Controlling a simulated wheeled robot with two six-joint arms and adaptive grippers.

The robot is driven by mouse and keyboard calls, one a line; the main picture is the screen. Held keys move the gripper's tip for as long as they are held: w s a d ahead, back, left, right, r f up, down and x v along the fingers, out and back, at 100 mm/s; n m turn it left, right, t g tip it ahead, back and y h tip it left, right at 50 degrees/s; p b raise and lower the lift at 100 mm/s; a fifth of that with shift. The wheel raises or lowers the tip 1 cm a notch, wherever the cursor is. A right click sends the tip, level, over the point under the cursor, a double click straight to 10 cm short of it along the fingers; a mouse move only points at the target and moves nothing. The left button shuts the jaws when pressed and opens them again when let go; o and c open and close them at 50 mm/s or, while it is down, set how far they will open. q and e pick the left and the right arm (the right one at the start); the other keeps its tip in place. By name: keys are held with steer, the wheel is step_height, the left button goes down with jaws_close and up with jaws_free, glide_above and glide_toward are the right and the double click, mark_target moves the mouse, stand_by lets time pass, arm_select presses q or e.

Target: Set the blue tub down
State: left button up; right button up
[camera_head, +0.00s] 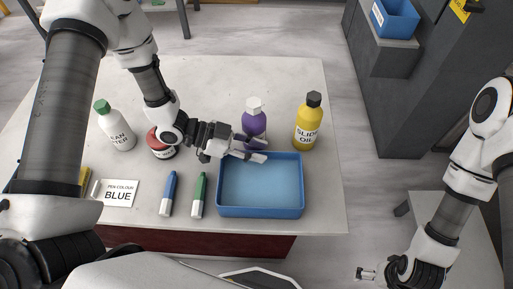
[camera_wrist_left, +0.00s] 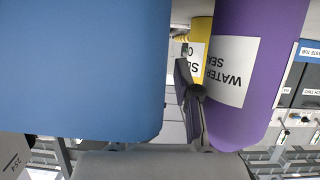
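The blue tub (camera_head: 261,213) sits level at the right front of the table and looks empty. It appears to rest on the table top. My left gripper (camera_head: 266,153) is at the tub's far rim, its fingers spread with a gap between them, one over the tub and one behind the rim. In the left wrist view the tub (camera_wrist_left: 80,70) fills the left side and hides one finger. The other finger (camera_wrist_left: 190,100) stands just off its wall. My right gripper (camera_head: 366,273) is low at the bottom right, away from the table, too small to judge.
A purple bottle (camera_head: 254,124) stands close behind the left gripper, a yellow bottle (camera_head: 307,125) to its right. A blue marker (camera_head: 168,195), a green marker (camera_head: 199,195) and a label card (camera_head: 119,194) lie left of the tub. A white bottle (camera_head: 117,130) and red-topped jar (camera_head: 157,140) stand farther left.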

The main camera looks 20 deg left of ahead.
arm_select(q)
steer(key=p+v, duration=0.1)
steer(key=v, duration=0.6)
steer(key=shift+a, duration=0.15)
steer(key=shift+s, duration=0.1)
